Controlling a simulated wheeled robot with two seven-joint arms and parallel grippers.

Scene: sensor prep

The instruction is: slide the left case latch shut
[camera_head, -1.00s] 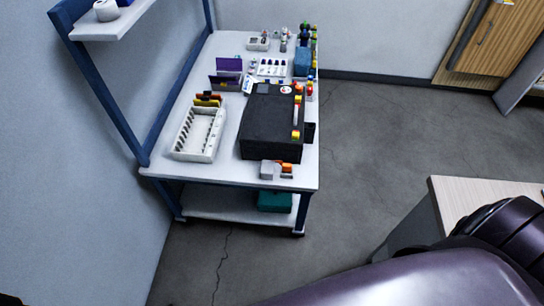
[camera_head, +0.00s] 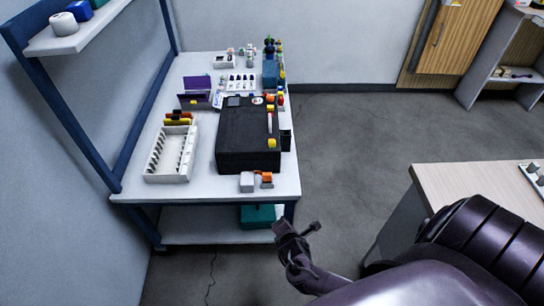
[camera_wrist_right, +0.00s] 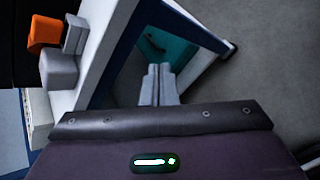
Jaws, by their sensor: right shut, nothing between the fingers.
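The black case (camera_head: 248,140) lies closed on the white table. My right gripper (camera_head: 281,227) is below and in front of the table's near right corner, apart from the case. In the right wrist view its fingers (camera_wrist_right: 159,72) are together and empty. My left gripper is not in view.
A grey block (camera_head: 247,182) and an orange piece (camera_head: 267,178) sit near the table's front edge. A white slotted rack (camera_head: 171,178) stands left of the case. A teal box (camera_head: 257,215) is on the lower shelf. Open floor lies right of the table.

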